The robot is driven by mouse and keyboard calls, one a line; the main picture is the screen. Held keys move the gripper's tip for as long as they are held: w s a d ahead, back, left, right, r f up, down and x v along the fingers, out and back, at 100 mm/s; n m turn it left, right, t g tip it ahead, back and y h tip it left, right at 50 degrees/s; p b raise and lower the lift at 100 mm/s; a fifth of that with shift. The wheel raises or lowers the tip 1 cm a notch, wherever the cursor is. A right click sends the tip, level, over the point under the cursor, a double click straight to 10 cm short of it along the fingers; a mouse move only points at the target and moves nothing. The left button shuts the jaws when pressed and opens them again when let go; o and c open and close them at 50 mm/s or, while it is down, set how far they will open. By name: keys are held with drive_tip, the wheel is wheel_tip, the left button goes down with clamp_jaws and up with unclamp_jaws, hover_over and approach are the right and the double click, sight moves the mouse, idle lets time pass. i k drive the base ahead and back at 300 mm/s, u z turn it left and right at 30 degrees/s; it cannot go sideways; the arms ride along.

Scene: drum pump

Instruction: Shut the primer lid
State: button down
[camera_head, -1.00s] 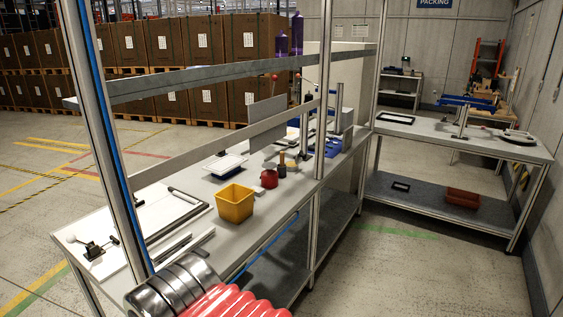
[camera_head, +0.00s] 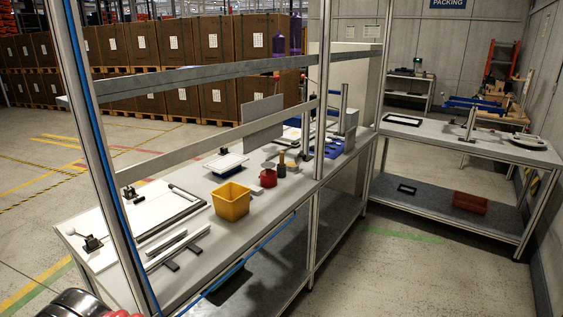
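I cannot pick out a primer lid for certain in the head view. A small red round pot (camera_head: 268,178) stands on the workbench, behind and right of the yellow bin; whether it has a lid, open or shut, is too small to tell. A small dark brown bottle-like item (camera_head: 282,166) stands to its right. My gripper is not in view. Only red and dark parts of my own arm show at the bottom left edge, well in front of the bench.
The long workbench (camera_head: 212,250) carries a yellow bin (camera_head: 231,201), a white-topped tray (camera_head: 226,163), a framed white board and metal bars. A second bench (camera_head: 480,147) stands right. Floor between is clear.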

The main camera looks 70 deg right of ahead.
sight(300, 156)
drive_tip(key=u, duration=1.1)
drive_tip(key=k, duration=2)
drive_tip(key=z, duration=1.4)
